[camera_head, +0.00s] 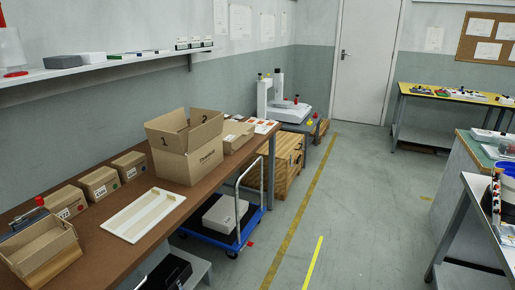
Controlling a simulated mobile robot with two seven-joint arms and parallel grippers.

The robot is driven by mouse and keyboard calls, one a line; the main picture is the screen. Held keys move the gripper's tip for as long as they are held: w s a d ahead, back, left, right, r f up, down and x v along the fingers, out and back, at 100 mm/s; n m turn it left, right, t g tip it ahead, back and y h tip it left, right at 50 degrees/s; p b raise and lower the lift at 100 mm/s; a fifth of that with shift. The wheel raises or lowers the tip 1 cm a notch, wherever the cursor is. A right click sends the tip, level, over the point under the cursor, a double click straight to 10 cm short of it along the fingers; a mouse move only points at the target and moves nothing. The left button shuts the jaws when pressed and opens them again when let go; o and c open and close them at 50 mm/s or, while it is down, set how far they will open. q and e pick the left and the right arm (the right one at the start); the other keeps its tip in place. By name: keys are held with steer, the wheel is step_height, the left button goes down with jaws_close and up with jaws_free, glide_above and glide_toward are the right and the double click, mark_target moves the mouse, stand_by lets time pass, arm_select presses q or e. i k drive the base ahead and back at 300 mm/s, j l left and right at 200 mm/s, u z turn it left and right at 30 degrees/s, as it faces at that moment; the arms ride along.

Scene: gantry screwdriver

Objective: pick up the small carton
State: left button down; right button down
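Three small closed brown cartons stand in a row along the wall side of the brown workbench. The nearest small carton (66,203) is at the left, the middle small carton (99,184) is beyond it, and the far small carton (129,166) is nearest the large box. Each has a white label, and coloured dots show on at least two. I cannot tell which one the task means. Neither of my grippers is in view, and nothing is seen touching the cartons.
The brown workbench (88,255) also holds a large open carton (191,148), a white tray (143,214) and an open box (40,250). A blue cart (222,238) with a white box stands beside it. The grey floor is clear in the middle.

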mark_target(20, 246)
steer(key=u, duration=1.55)
